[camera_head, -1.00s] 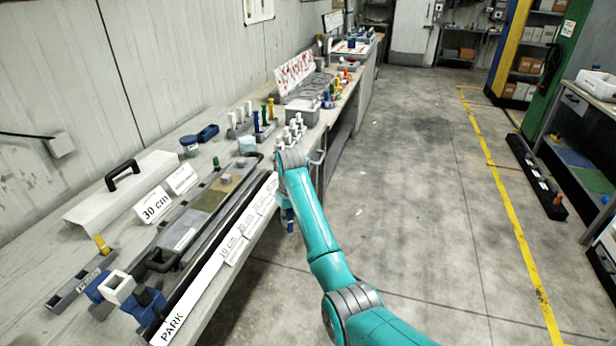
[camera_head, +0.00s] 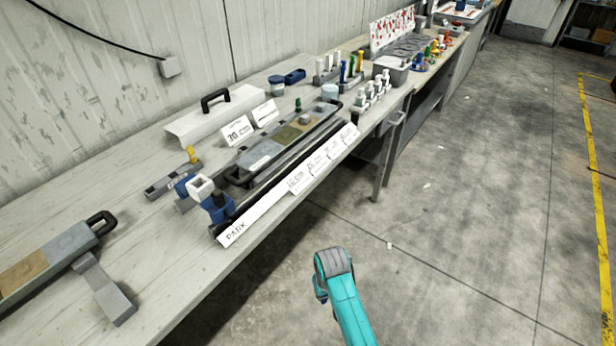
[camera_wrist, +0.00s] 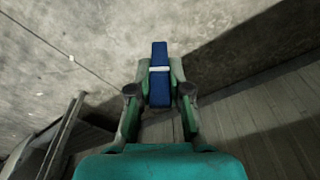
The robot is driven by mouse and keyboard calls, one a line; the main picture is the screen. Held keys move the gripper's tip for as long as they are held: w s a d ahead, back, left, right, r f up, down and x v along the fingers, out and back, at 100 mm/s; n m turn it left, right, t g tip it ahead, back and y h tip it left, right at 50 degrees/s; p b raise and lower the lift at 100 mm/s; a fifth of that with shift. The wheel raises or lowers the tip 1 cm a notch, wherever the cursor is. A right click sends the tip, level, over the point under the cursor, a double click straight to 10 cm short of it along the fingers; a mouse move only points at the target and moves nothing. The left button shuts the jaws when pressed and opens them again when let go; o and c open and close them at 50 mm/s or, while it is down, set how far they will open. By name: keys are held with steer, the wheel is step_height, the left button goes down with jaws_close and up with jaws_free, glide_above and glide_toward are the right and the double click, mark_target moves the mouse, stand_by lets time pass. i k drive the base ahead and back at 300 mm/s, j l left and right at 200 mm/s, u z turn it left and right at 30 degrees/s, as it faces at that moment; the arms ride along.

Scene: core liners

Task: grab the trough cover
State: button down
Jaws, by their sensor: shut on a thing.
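The trough cover looks to be the white angled panel (camera_head: 196,123) with a black handle (camera_head: 215,97), lying on the bench near the wall. My gripper (camera_wrist: 160,80) is shut on a blue block (camera_wrist: 160,92) with a white band, seen between the fingers in the wrist view. In the head view my arm's end is over the floor in front of the bench, well apart from the cover. The fingers are mostly hidden there.
A long tray with core (camera_head: 262,150) and black handles lies in front of the cover, with number cards between. Blue and white blocks (camera_head: 200,188) stand at its near end. Another handled trough (camera_head: 68,245) lies at lower left. The floor right of the bench is clear.

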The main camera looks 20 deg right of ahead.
mark_target(194, 127)
steer(key=i+j+z, duration=0.1)
steer(key=i, duration=0.2)
steer(key=i+j+z, duration=0.15)
steer(key=i, duration=0.15)
steer(key=i+l+u, duration=0.1)
steer(key=l+u, duration=0.3)
steer(key=l, duration=0.4)
steer(key=l+u, duration=0.4)
steer(key=l, duration=0.35)
steer(key=k+l+u, duration=0.1)
steer(key=l+u, duration=0.3)
steer(key=l, duration=0.4)
